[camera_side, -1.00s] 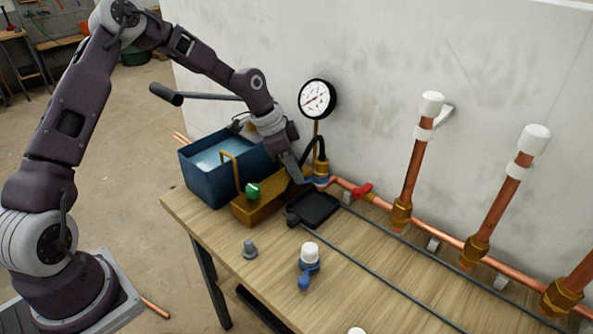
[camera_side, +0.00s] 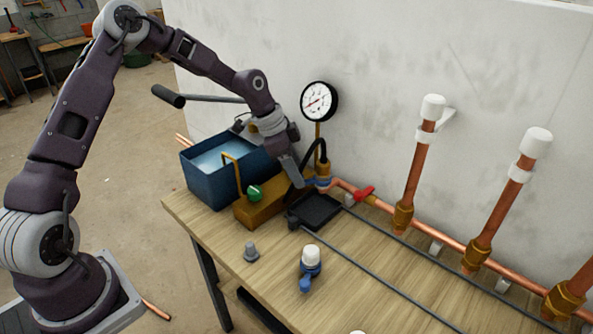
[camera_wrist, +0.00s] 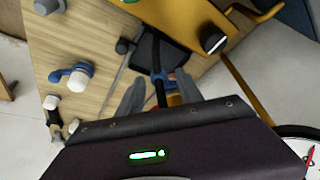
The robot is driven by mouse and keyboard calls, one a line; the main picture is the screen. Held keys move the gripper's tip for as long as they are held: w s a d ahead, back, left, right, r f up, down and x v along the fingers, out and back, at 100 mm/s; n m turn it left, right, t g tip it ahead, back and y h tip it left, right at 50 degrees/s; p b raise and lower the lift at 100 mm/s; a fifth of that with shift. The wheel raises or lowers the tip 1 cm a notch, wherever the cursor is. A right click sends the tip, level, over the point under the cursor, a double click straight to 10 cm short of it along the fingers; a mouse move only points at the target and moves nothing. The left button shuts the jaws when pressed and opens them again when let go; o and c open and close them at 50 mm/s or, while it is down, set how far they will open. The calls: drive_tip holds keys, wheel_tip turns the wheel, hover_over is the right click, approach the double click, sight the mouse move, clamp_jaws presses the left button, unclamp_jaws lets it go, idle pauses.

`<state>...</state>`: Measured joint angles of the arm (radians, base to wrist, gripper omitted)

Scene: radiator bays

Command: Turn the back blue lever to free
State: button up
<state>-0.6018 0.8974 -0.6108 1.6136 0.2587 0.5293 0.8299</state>
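The back blue lever (camera_side: 318,184) is at the foot of the pressure gauge, by the brass fitting at the left end of the copper pipe. My gripper (camera_side: 301,184) points down right beside it. In the wrist view the two grey fingers (camera_wrist: 160,88) stand apart, with a black hose and a bit of the blue lever (camera_wrist: 166,75) showing between and beyond them. I cannot tell whether the fingers touch the lever. A second blue lever (camera_side: 306,284), under a white cap, stands at the front of the bench.
A brass pump (camera_side: 262,212) with a green knob and a blue water tank (camera_side: 210,185) stand left of my gripper. The gauge (camera_side: 319,101) rises close behind. A black tray (camera_side: 316,211) lies in front, and a red lever (camera_side: 364,193) is on the pipe to the right.

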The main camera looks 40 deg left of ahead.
drive_tip(key=v, duration=0.7)
drive_tip(key=s+d+r+n+y, duration=0.2)
drive_tip(key=s+r, duration=0.4)
drive_tip(key=s, duration=0.2)
drive_tip(key=s+d+r+n+y, duration=0.25)
drive_tip(key=s+r, duration=0.35)
drive_tip(key=s, duration=0.3)
drive_tip(key=s+d+r+n+t+h, duration=0.1)
drive_tip(key=s+n, duration=0.3)
drive_tip(key=s, duration=1.1)
drive_tip(key=shift+s+d+r+n+t, duration=0.15)
drive_tip(key=shift+s+d+n+t, duration=0.25)
drive_tip(key=shift+t, duration=0.3)
